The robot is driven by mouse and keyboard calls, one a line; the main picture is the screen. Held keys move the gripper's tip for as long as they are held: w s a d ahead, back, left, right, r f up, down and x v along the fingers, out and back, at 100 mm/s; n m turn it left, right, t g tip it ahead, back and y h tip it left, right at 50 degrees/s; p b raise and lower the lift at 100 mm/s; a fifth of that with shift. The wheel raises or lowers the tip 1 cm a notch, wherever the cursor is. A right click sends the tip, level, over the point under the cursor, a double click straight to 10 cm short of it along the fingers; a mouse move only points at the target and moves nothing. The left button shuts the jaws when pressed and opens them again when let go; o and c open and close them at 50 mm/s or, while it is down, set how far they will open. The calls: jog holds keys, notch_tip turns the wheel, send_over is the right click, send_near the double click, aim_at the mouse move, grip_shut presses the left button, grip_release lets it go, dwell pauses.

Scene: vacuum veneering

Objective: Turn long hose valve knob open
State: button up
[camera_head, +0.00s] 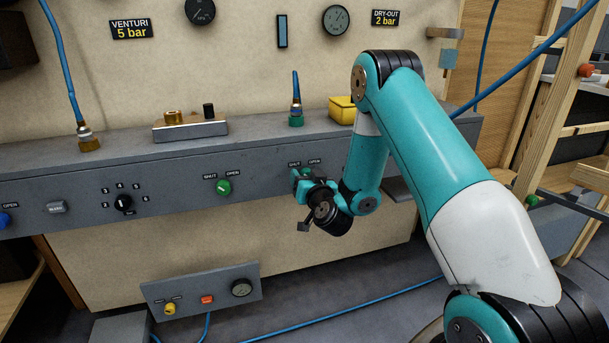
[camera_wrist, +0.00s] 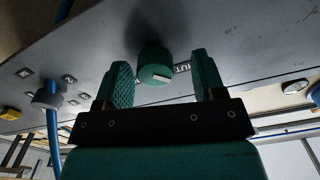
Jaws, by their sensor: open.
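A round teal-green valve knob (camera_wrist: 152,58) with a white pointer mark stands out from the grey panel in the wrist view. Its mark points toward the SHUT lettering (camera_wrist: 182,68) beside it. My gripper (camera_wrist: 160,78) is open, with one ridged teal finger on each side of the knob and a visible gap to each. In the head view my gripper (camera_head: 303,182) is at the right-hand SHUT/OPEN labels and mostly hides that knob. I cannot read a hose name on it.
Another green SHUT/OPEN knob (camera_head: 223,187) and a black selector knob (camera_head: 123,203) sit farther left on the panel. A lower control box (camera_head: 200,290) stands below.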

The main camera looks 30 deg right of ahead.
jog(key=shift+d, duration=0.2)
jog(key=shift+s+d, duration=0.1)
jog(key=c, duration=0.9)
jog(key=shift+m, duration=0.3)
jog(key=shift+f+m+b, duration=0.2)
jog(key=shift+m+b, duration=1)
jog(key=shift+m, duration=7.7)
